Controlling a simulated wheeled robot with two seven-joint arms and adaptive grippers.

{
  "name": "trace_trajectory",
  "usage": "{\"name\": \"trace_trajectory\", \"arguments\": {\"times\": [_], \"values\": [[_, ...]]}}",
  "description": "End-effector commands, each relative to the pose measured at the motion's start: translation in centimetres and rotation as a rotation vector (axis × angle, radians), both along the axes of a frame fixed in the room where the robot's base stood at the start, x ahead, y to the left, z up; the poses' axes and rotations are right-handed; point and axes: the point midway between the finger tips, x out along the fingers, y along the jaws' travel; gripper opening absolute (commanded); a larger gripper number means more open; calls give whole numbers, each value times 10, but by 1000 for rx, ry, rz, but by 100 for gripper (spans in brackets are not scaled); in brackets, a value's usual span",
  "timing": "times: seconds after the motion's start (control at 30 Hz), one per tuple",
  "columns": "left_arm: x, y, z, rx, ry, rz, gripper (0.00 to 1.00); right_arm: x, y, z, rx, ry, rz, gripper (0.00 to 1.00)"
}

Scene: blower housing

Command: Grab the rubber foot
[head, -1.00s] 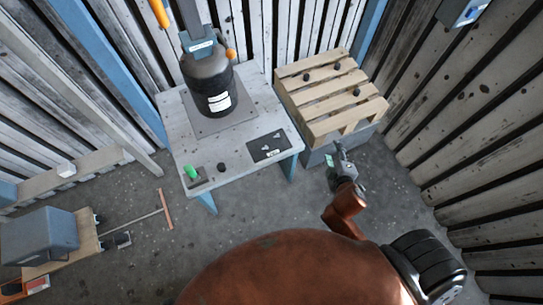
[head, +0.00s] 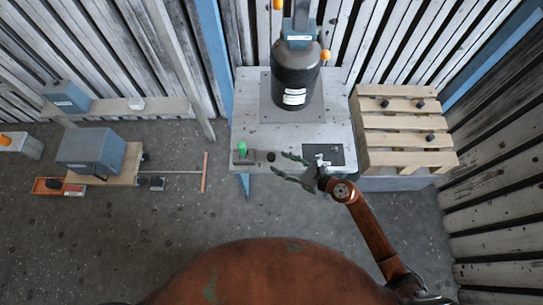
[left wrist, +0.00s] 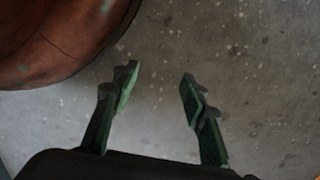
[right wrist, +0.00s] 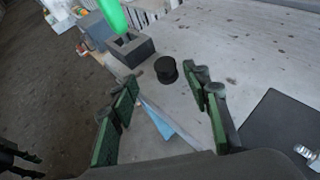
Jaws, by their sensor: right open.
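A small black rubber foot (head: 271,157) stands near the front edge of the grey worktable. In the right wrist view the foot (right wrist: 166,69) is upright just beyond my fingertips, roughly in line with the gap between them. My right gripper (head: 279,165) is open and empty, its fingers pointing left toward the foot, and I see no contact. Three similar black feet (head: 430,138) are on the wooden pallet. My left gripper (left wrist: 159,80) is open and empty above the bare floor; it is outside the head view.
A grey block with a green piece (head: 242,149) stands left of the foot. A dark mat (head: 337,153) with metal parts lies to its right. A black blower housing (head: 294,85) stands behind on the worktable (head: 250,95). The pallet (head: 405,122) is farther right.

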Motion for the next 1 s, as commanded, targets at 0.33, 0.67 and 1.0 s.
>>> {"name": "trace_trajectory", "arguments": {"times": [0.33, 0.67, 1.0], "values": [[14, -10, 31, -12, 0, -1, 40, 22, 21, -14, 7, 2, -5, 44], [24, -17, 68, -23, 0, 0, 40, 39, 42, -24, 7, 2, -5, 44], [24, -17, 70, -23, -1, 0, 40, 40, 43, -23, 6, 1, -5, 39]]}}
